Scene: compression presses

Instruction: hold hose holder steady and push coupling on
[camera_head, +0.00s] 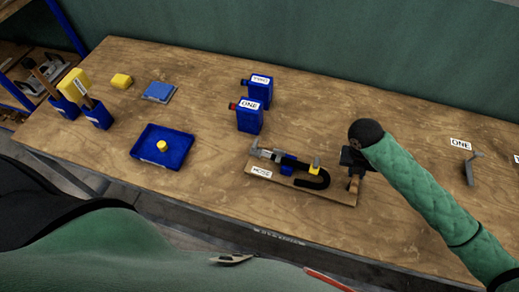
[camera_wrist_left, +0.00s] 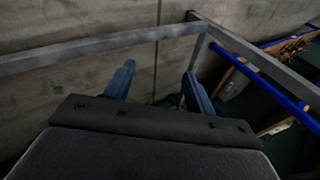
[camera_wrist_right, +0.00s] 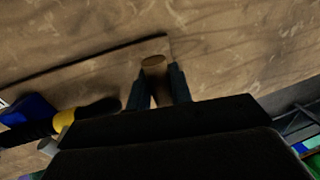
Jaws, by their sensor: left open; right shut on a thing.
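The hose holder (camera_head: 340,194) is a wooden board labelled HOSE near the table's front edge. It carries a black hose (camera_head: 322,182) bent in a U, a blue block and grey fittings (camera_head: 266,154). A yellow piece (camera_head: 315,169), perhaps the coupling, is by the hose's right end; a yellow-and-black part also shows in the right wrist view (camera_wrist_right: 72,116). My right gripper (camera_wrist_right: 158,88) is shut on an upright wooden peg (camera_wrist_right: 154,64) at the board's right end. My left gripper (camera_wrist_left: 156,84) is open and empty, away from the holder; it is outside the head view.
Blue containers labelled TWO (camera_head: 259,90) and ONE (camera_head: 249,117) stand behind the holder. A blue tray (camera_head: 178,157) with a yellow piece lies to the left. A grey part (camera_head: 469,169) lies at the right. A grey metal frame (camera_wrist_left: 95,49) is in front of the left gripper.

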